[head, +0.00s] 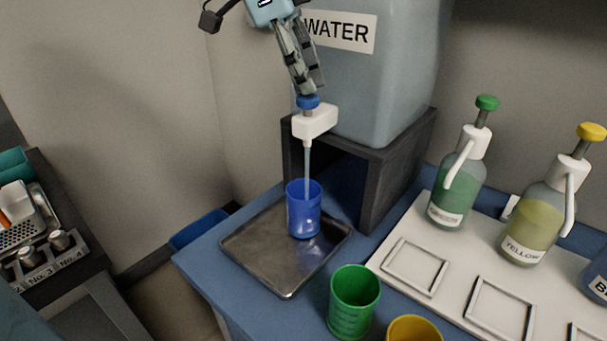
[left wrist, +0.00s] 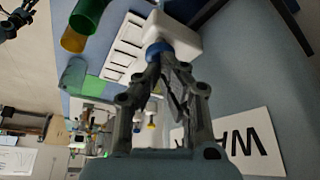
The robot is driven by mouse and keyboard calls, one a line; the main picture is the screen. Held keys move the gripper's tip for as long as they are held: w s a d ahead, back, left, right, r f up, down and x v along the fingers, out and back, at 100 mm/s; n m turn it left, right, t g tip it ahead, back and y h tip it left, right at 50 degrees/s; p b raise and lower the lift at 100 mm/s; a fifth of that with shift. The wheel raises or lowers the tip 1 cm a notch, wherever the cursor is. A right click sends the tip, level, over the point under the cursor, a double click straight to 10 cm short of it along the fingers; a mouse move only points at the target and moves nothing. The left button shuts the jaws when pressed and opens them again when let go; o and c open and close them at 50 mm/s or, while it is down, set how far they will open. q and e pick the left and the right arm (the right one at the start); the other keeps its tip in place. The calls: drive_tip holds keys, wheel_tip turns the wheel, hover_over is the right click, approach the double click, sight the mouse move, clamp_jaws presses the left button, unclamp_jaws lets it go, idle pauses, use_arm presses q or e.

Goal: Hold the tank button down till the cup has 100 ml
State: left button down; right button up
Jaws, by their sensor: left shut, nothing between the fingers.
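The water tank (head: 395,75) stands on a dark stand, with a white tap and a blue button (head: 308,101) on top of it. My left gripper (head: 308,92) is shut and empty, its fingertips on the blue button; the left wrist view also shows them at the button (left wrist: 158,50). A stream of water runs from the tap (head: 315,122) into the blue cup (head: 303,212), which stands upright on the metal tray (head: 262,270) below. The water level in the cup cannot be read.
A green cup (head: 354,300) and a yellow cup (head: 413,330) stand at the table's front. Pump bottles, green (head: 455,190) and yellow (head: 535,220), stand on a white board (head: 455,268) with square frames at the right. A dark side bench (head: 75,290) is at the left.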

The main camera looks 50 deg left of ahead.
use_arm(q)
drive_tip(key=shift+r+p, duration=1.65)
drive_tip(key=shift+r, duration=1.85)
